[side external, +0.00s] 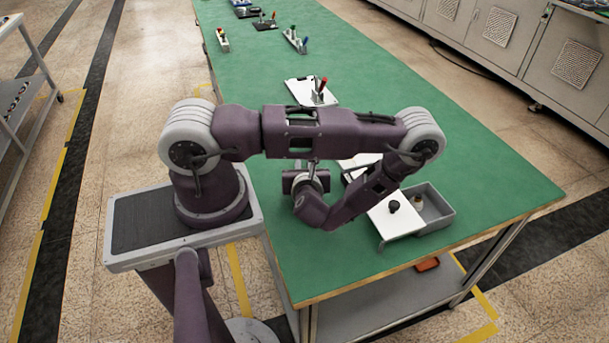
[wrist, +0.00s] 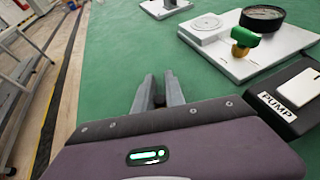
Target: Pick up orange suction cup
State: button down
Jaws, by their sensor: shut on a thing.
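My gripper (wrist: 158,83) shows in the wrist view with its two grey fingers close together above the green table. It is shut on a small dark thing (wrist: 159,101) between the fingers, mostly hidden, so I cannot tell its shape or whether it is the orange suction cup. No orange cup is clearly seen on the table. In the side external view my arm hides the fingers.
A white board (wrist: 230,64) carries a dark gauge (wrist: 263,17) and a green-handled valve (wrist: 245,38). A box marked PUMP (wrist: 290,97) is beside it. A grey tray (side external: 440,214) sits near the table's front edge. The green table (side external: 490,150) has clear room to the right.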

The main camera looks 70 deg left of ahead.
notch_tip(320, 180, up, 10)
jog(key=w+d+r+m+t+h, duration=0.3)
jog(key=w+d+r+m+t, duration=0.15)
jog(key=w+d, duration=0.35)
jog(key=w+d+r+m+t+h, duration=0.45)
jog(key=w+d, duration=0.25)
jog(key=d, duration=0.3)
jog(key=s+a+f+n+g+y, duration=0.3)
jog(key=s+a+f+n+g, duration=0.1)
jog(key=s+a, duration=0.3)
jog(key=s+a+f+n+g+y, duration=0.4)
jog(key=s+a, duration=0.4)
jog(key=a, duration=0.3)
jog(key=shift+f+n+g, duration=0.5)
jog(key=shift+f, duration=0.05)
notch_tip(320, 180, down, 10)
jog(key=shift+r, duration=0.2)
